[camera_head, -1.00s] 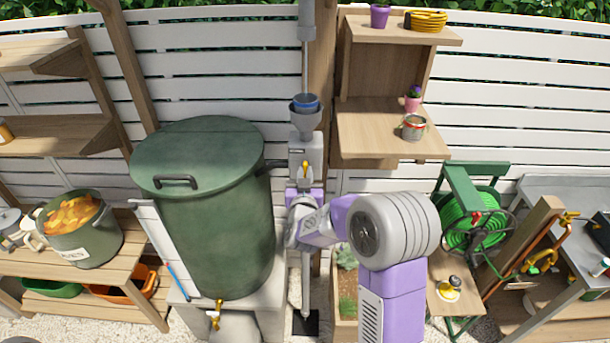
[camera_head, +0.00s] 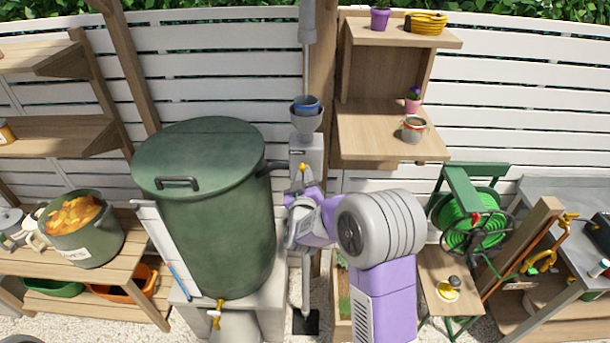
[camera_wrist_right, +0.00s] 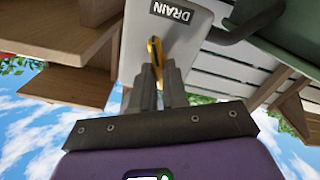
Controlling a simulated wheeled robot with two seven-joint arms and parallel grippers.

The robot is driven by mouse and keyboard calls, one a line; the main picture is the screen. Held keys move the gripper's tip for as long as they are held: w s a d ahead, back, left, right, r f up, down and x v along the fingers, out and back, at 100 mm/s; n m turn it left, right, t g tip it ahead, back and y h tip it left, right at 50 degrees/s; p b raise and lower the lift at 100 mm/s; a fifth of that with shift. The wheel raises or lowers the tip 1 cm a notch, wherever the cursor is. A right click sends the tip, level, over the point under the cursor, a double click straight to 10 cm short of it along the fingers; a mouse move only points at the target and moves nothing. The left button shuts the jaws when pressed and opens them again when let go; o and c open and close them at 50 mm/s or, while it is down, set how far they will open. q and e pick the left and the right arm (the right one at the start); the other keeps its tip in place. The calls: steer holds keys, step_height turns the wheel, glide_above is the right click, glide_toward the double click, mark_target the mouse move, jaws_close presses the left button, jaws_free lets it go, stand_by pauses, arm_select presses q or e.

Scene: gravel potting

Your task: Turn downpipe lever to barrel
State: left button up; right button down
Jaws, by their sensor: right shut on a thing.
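The yellow lever (camera_head: 303,169) sits on the front of the grey diverter box (camera_head: 308,150) on the downpipe. My right gripper (camera_head: 302,187) is just below it and shut on it. In the right wrist view the two fingers (camera_wrist_right: 159,76) close around the lever (camera_wrist_right: 154,50), whose tip shows beyond them. A DRAIN label (camera_wrist_right: 171,11) is on the box near the lever, seen upside down. The green barrel (camera_head: 215,220) stands left of the box, joined by a dark pipe (camera_head: 274,166). The lever's lower part is hidden by the fingers. My left gripper is out of view.
A green hose reel (camera_head: 477,219) stands further right.

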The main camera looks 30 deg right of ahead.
steer(key=shift+w+a+f+n+p, duration=0.1)
steer(key=shift+n+p, duration=1.25)
steer(key=shift+n, duration=1.85)
steer(key=shift+a+f+n+p, duration=0.1)
steer(key=shift+n+p, duration=1.25)
steer(key=shift+n, duration=1.85)
steer(key=c, duration=1.1)
jaws_free()
steer(key=shift+c, duration=0.2)
